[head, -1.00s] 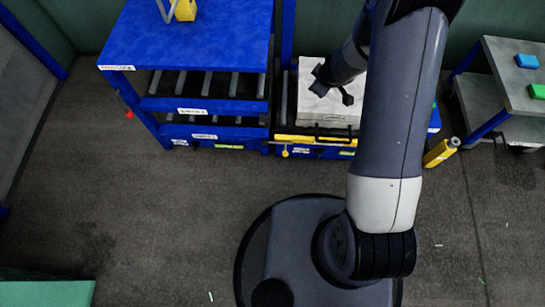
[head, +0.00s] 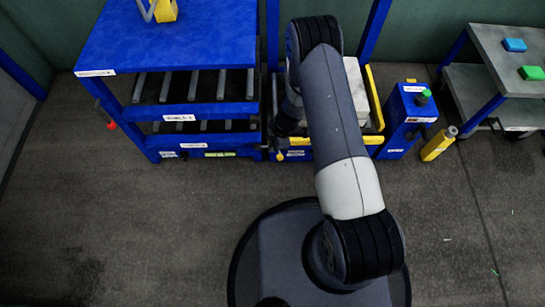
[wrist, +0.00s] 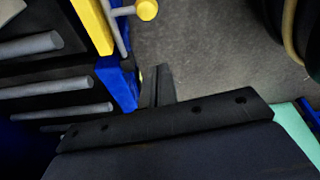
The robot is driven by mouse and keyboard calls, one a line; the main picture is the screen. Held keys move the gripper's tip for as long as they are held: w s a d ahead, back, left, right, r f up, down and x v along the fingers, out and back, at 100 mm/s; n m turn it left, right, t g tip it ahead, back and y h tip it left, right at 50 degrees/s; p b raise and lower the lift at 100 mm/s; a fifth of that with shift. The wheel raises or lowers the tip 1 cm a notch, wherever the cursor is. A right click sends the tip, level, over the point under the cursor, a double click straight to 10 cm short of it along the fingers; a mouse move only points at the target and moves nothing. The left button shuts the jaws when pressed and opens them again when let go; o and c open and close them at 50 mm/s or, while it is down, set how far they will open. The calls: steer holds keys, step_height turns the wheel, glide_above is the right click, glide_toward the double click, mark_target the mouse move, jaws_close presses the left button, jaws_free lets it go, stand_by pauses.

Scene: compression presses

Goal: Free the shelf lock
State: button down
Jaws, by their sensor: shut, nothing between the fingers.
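Which part is the shelf lock is not certain. A small yellow knob (head: 280,155) hangs at the front left corner of the press bed, beside the blue roller rack (head: 178,109). In the wrist view, a yellow ball knob (wrist: 147,9) on a grey rod sits at the top, beside a yellow bar (wrist: 92,25) and a blue post (wrist: 118,84). My gripper (wrist: 157,85) is shut and empty, pointing just right of the blue post and below the ball knob. In the head view, my arm largely hides the gripper near the rack's right edge. A red knob (head: 111,125) hangs on the rack's left side.
A pale block (head: 356,90) lies in the press bed behind my arm. A blue box with a green button (head: 423,97) and a yellow cylinder (head: 438,145) stand to the right. A grey table (head: 490,65) is farther right. The floor in front is clear.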

mark_target(277, 157)
steer(key=w+b+x, duration=0.1)
steer(key=b+x, duration=0.4)
steer(key=x, duration=0.6)
steer(key=shift+s+d+r+b, duration=0.1)
steer(key=shift+d+r, duration=0.2)
steer(key=shift+d, duration=0.4)
steer(key=shift+d+r+b, duration=0.1)
steer(key=shift+d+r, duration=0.2)
steer(key=shift+d, duration=0.45)
steer(key=shift+s+d+r+b, duration=0.1)
steer(key=shift+d+r, duration=0.15)
steer(key=shift+d, duration=0.45)
steer(key=shift+d, duration=0.4)
steer(key=d+p, duration=0.1)
steer(key=d, duration=0.3)
steer(key=shift+d+p, duration=0.15)
steer(key=shift+p, duration=0.15)
